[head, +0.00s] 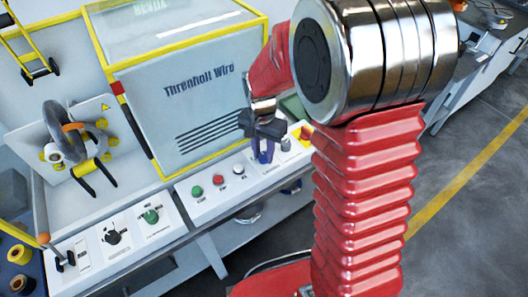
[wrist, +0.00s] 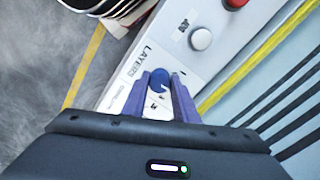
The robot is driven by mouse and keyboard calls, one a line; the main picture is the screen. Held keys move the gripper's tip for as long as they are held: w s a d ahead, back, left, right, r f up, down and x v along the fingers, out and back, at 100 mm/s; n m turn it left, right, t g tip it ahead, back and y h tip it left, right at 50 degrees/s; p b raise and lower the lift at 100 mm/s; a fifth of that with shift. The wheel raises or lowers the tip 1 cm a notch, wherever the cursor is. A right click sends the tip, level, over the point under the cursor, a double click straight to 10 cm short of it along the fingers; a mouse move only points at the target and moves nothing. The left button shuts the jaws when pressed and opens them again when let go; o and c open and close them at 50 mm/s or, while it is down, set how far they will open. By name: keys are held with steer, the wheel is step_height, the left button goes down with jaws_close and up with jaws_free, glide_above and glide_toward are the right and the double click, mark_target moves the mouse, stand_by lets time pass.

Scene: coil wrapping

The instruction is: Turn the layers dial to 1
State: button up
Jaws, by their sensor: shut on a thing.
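The layers dial (wrist: 159,80) is a small round blue knob on a white panel, beside the printed word LAYERS, in the wrist view. My gripper (wrist: 160,84) has its two purple fingers around the dial, one on each side, and is shut on it. Small marks are printed around the dial, but the setting is too small to read. In the head view my gripper (head: 264,153) is down at the front control panel, and its fingers hide most of the dial there.
Left of my gripper on the panel are a white button (head: 239,169), a red button (head: 218,179) and a green button (head: 197,191). A machine with a yellow-framed cover (head: 195,100) stands behind. More knobs sit on the left panel (head: 150,216).

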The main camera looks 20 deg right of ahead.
steer(key=shift+n, duration=0.4)
steer(key=n, duration=1.1)
steer(key=shift+r, duration=0.1)
stand_by(0.3)
steer(key=o, duration=1.1)
steer(key=shift+c, duration=0.2)
